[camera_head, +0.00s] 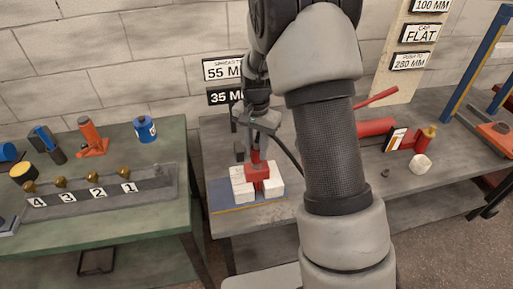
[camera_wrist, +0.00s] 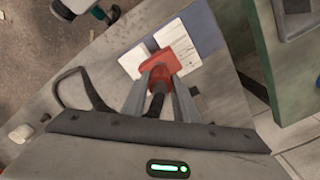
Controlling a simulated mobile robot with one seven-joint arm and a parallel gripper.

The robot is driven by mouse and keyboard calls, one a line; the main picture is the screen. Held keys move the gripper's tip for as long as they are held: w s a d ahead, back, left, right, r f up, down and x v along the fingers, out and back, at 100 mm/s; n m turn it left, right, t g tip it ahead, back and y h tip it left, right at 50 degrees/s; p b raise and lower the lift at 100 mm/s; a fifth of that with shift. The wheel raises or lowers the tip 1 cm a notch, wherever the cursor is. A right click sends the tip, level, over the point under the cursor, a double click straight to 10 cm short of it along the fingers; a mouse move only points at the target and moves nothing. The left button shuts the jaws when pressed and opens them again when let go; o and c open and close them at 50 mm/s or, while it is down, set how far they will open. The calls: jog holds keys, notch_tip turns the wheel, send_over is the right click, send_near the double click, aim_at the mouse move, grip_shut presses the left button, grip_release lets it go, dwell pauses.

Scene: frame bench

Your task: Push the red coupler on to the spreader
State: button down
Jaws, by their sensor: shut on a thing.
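My gripper (camera_head: 257,148) points down over the red spreader (camera_head: 258,174), which sits between white blocks (camera_head: 241,189) on a blue mat (camera_head: 238,209). My gripper in the wrist view (camera_wrist: 162,75) has its two fingers closed around a dark and red piece, apparently the red coupler (camera_wrist: 157,88). The spreader shows just beyond the fingertips in the wrist view (camera_wrist: 176,54). The coupler is in line with the spreader and very near it. I cannot tell whether they touch, as the fingers hide the join.
A black hose (camera_head: 288,154) hangs beside my gripper and loops in the wrist view (camera_wrist: 82,82). A red cylinder (camera_head: 376,128) and a white cup-like piece (camera_head: 421,164) lie on the grey bench to the right. A green table (camera_head: 150,226) with a numbered rack (camera_head: 110,193) stands left, across a gap.

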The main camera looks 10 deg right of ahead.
jog(key=shift+f, duration=0.25)
jog(key=c, duration=1.3)
grip_release()
jog(key=shift+r, duration=0.1)
jog(key=shift+c, duration=0.2)
notch_tip(320, 180, up, 17)
jog(key=p, duration=0.1)
jog(key=shift+r+p, duration=0.2)
jog(key=shift+p, duration=0.15)
jog(key=s+r+n+t+p, duration=0.2)
jog(key=s+r+n+p, duration=0.2)
jog(key=s+r, duration=0.4)
jog(key=s+r+n+t+p, duration=0.3)
jog(key=s+r, duration=0.4)
jog(key=s, duration=1)
jog(key=shift+r+n+t+p, duration=0.3)
jog(key=shift+r+n+p, duration=0.1)
jog(key=shift+n+p, duration=0.15)
